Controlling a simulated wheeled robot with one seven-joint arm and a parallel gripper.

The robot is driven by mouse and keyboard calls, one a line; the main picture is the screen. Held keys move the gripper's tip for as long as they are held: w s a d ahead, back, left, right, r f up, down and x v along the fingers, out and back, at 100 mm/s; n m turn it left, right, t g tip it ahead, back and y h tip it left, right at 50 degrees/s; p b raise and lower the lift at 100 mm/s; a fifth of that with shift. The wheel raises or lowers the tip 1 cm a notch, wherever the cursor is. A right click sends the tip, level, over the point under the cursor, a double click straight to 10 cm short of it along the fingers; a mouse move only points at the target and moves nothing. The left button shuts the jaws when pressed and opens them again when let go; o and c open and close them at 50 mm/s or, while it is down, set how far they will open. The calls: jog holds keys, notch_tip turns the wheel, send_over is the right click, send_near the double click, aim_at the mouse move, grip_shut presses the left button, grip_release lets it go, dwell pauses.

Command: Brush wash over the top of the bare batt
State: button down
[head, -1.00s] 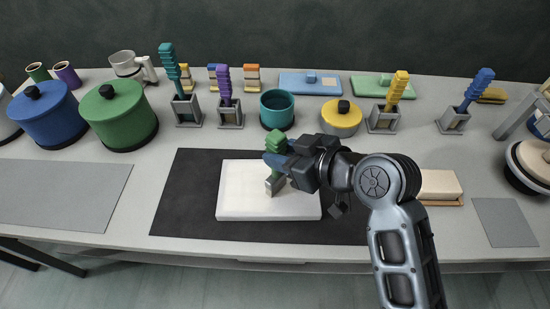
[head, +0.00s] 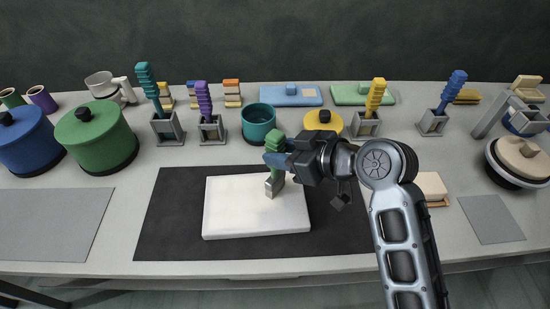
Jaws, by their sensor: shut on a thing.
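The batt (head: 240,213) is a white slab lying flat on a dark mat (head: 165,225) in the middle of the table. My gripper (head: 277,160) is shut on a brush with a green handle (head: 275,142), held upright over the right part of the batt. The brush's pale grey end (head: 274,186) points down at the batt's top. It looks to be at or just above the surface; I cannot tell whether it touches. No wash colour shows clearly on the white top. The gripper's fingers hide part of the handle.
Brushes in grey holders, teal (head: 147,88), purple (head: 204,100), yellow (head: 376,98) and blue (head: 450,92), stand behind. A teal pot (head: 258,123) and yellow pot (head: 322,120) are behind the mat. Green (head: 97,137) and blue (head: 28,140) lidded pots stand left. A grey mat (head: 50,225) is bare.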

jog(key=shift+w+d, duration=0.45)
jog(key=shift+d, duration=0.05)
jog(key=w+d+b, duration=0.1)
jog(key=w+d, duration=0.2)
jog(key=shift+w+d, duration=0.1)
jog(key=shift+d, duration=0.05)
dwell(0.4)
jog(key=s, duration=0.4)
jog(key=shift+d+p, duration=0.25)
jog(key=shift+p, duration=0.15)
